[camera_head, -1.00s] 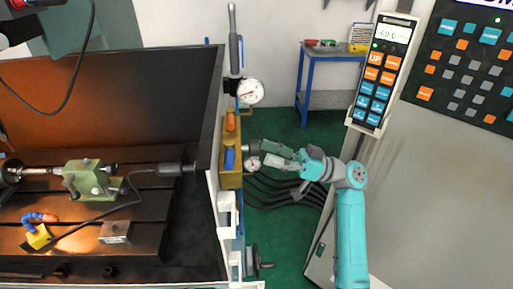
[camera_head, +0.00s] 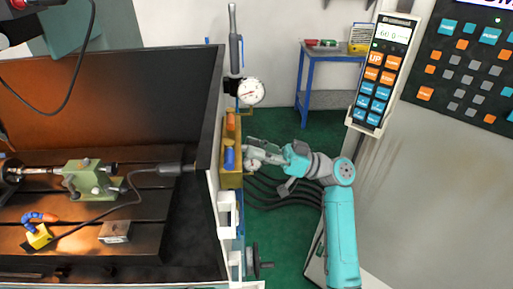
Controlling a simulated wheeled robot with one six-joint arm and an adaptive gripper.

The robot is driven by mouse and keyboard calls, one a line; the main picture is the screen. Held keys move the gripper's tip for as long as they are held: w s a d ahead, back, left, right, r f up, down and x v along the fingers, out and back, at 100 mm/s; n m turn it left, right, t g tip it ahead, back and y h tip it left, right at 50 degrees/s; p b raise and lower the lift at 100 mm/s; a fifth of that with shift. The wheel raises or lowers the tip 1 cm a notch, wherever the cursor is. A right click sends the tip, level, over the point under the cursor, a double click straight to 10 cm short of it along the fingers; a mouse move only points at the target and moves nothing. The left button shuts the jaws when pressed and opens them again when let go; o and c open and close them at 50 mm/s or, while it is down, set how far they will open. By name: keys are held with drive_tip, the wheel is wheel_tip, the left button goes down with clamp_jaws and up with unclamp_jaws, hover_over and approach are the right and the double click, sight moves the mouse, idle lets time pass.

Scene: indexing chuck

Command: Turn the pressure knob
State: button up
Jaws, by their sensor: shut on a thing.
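My gripper (camera_head: 254,152) is at the right side of the yellow valve block on the machine's wall, just above a small white gauge (camera_head: 253,165). It is shut on the pressure knob, which sticks out from the block toward the right. The fingers and palm hide nearly all of the knob, so its mark and its angle cannot be read. The yellow block (camera_head: 231,181) carries an orange part (camera_head: 231,121) and a blue part (camera_head: 229,158) on its face.
A larger white gauge (camera_head: 251,91) is mounted above the block. Black hoses (camera_head: 290,200) run below my gripper. A button panel (camera_head: 380,75) and a grey cabinet (camera_head: 430,190) stand to the right. A blue table (camera_head: 330,60) is behind, with green floor between.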

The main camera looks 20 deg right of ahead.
drive_tip(key=shift+m+t, duration=0.4)
drive_tip(key=shift+m, duration=0.2)
drive_tip(key=m+t+h, duration=0.1)
drive_tip(key=m, duration=0.1)
drive_tip(key=m+t+h, duration=0.1)
drive_tip(key=m, duration=0.2)
drive_tip(key=shift+m, duration=0.3)
drive_tip(key=m+h, duration=0.1)
drive_tip(key=m, duration=0.1)
drive_tip(key=m+t+h, duration=0.1)
drive_tip(key=m, duration=0.2)
drive_tip(key=shift+s+r+m+h, duration=0.1)
drive_tip(key=shift+m+h, duration=0.2)
drive_tip(key=m+h, duration=0.1)
drive_tip(key=m, duration=0.4)
drive_tip(key=shift+h, duration=0.4)
drive_tip(key=shift+m+g+h, duration=0.6)
drive_tip(key=shift+m, duration=1.5)
drive_tip(key=o, duration=1.1)
drive_tip(key=shift+o, duration=0.2)
